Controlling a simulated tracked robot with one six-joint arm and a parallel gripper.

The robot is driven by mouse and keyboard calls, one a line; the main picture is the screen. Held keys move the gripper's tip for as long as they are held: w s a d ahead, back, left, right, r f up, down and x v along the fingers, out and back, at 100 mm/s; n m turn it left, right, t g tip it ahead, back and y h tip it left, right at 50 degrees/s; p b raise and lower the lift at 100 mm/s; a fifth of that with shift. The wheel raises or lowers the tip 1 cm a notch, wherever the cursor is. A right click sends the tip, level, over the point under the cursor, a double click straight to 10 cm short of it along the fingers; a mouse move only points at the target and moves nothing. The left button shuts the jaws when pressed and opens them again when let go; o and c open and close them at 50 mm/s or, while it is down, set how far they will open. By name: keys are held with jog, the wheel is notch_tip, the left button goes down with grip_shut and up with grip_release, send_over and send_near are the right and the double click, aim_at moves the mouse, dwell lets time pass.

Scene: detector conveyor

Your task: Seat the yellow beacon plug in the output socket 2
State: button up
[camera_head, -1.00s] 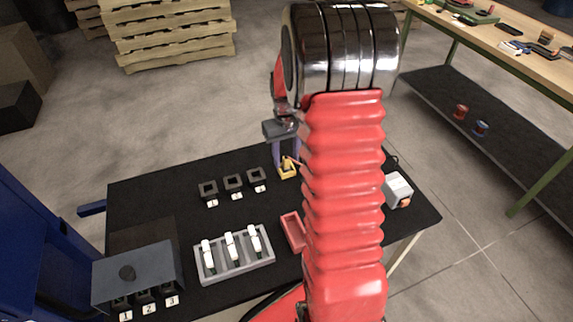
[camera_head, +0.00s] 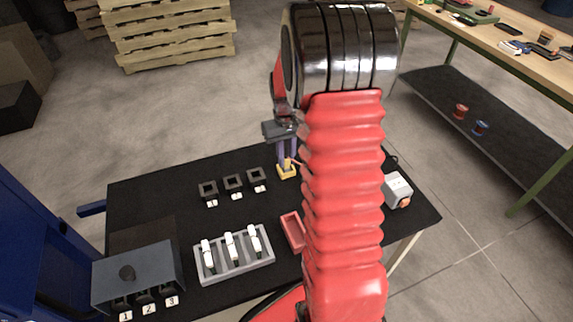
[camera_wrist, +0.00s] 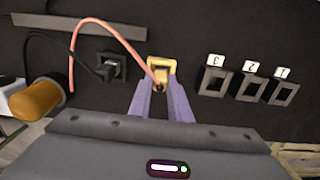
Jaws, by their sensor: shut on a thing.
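My gripper (camera_head: 287,160) points down at the far edge of the black table and is shut on the yellow beacon plug (camera_wrist: 159,76). A pink cord curves from it to the left in the wrist view. A yellow square frame (camera_head: 286,172) surrounds the plug; the fingers hide part of it, and I cannot tell how deep the plug sits. Three empty black square sockets stand in a row with number labels: socket 1 (camera_wrist: 284,92), socket 2 (camera_wrist: 250,87) and socket 3 (camera_wrist: 215,80). In the head view socket 2 (camera_head: 233,182) is the middle one, left of my gripper.
A black plug (camera_wrist: 107,70) sits in another socket near the orange beacon (camera_wrist: 38,98). A grey rack (camera_head: 235,265) holds three white pieces. A red tray (camera_head: 291,232) lies beside it. A grey box (camera_head: 140,275) with labels 1, 2, 3 stands front left.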

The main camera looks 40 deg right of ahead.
aim_at(286, 158)
grip_shut()
notch_tip(286, 158, up, 10)
dwell(0.6)
dwell(0.4)
jog(key=w+a, duration=0.4)
jog(key=a, duration=1.3)
jog(key=shift+w, duration=0.2)
